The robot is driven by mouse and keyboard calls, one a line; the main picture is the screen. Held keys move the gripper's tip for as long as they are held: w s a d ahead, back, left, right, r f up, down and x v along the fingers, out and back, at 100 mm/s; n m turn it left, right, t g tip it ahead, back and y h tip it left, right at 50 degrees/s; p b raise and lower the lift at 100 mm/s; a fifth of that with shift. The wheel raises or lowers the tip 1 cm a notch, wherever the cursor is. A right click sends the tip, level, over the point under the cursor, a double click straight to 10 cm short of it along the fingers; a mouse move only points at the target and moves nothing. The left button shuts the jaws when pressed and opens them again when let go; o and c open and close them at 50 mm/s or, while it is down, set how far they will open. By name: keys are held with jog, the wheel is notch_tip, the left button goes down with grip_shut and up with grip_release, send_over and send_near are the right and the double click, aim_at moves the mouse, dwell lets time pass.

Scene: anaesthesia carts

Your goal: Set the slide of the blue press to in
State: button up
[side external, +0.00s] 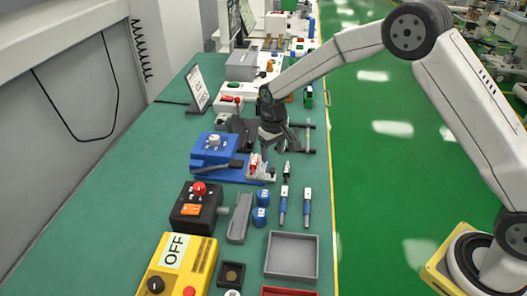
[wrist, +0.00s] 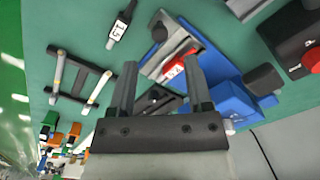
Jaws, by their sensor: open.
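The blue press (side external: 225,150) stands on the green bench, left of my gripper (side external: 277,146) in the side external view. A grey slide part with a red and white tag (side external: 253,164) sits at the press's right end. In the wrist view the blue press (wrist: 232,103) lies to the right, beyond the right finger. The red tag (wrist: 174,72) shows between the fingertips of my gripper (wrist: 158,72), close to the right one. My gripper is open, with no object held. The right finger hides part of the press and slide, so I cannot tell the slide's exact position.
A rack with two rods (wrist: 82,77) lies left in the wrist view. The bench's right edge is close.

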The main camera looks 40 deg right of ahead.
aim_at(272, 170)
jog(key=shift+f, duration=2.8)
grip_shut()
